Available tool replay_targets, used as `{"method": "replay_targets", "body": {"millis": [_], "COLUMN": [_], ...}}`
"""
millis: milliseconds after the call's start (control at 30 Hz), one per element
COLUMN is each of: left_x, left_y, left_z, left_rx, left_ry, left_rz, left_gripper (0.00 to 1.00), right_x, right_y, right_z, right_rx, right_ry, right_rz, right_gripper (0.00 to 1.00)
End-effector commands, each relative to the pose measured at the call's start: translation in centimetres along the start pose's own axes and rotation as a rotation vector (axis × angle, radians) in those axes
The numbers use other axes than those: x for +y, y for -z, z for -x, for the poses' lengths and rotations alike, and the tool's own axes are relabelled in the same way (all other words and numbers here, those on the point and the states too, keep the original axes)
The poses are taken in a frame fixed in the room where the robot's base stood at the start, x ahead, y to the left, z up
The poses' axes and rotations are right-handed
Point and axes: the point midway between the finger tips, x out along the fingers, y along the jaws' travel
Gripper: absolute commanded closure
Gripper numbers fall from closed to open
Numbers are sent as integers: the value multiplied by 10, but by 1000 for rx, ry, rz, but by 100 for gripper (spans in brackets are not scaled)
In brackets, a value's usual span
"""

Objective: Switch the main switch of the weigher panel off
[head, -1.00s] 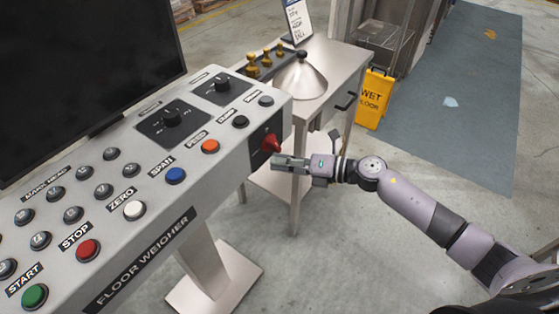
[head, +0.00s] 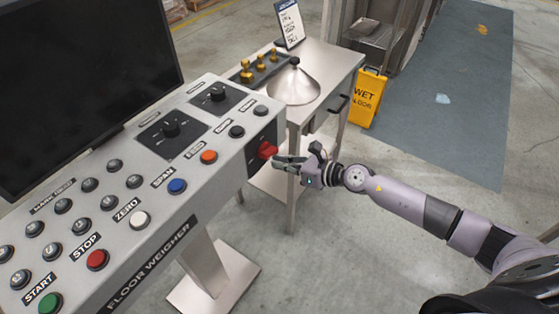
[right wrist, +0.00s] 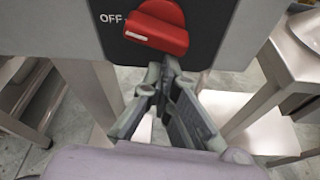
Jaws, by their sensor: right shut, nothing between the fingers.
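The red main switch (head: 267,150) is a rotary handle on a dark plate (head: 253,152) at the right end of the weigher panel (head: 222,153). In the right wrist view the red handle (right wrist: 158,28) lies nearly level, slightly tilted. The white mark on its left end sits just below and right of the "OFF" label (right wrist: 110,18). My right gripper (head: 276,160) is beside the switch in the head view. In the wrist view its shut, empty fingertips (right wrist: 167,72) are just below the handle; I cannot tell whether they touch it. My left gripper is not in view.
A steel table (head: 335,66) with a metal cone (head: 293,85) and brass weights (head: 260,67) stands behind the switch. The panel's coloured buttons, such as the blue one (head: 177,186), are close by.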

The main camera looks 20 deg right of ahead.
Motion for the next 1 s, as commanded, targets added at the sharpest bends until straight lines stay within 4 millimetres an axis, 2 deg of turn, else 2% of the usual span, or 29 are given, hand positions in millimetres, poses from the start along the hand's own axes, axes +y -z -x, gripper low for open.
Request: {"method": "replay_targets", "body": {"millis": [167,1000], "left_x": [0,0], "left_y": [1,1], "left_z": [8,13], "left_rx": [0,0], "left_ry": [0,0], "left_rz": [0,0], "left_gripper": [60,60], "right_x": [-3,-6], "right_y": [-4,-3], "right_z": [1,1], "right_rx": [-1,0], "right_ry": [34,32], "right_rz": [98,90], "right_gripper": [100,100]}}
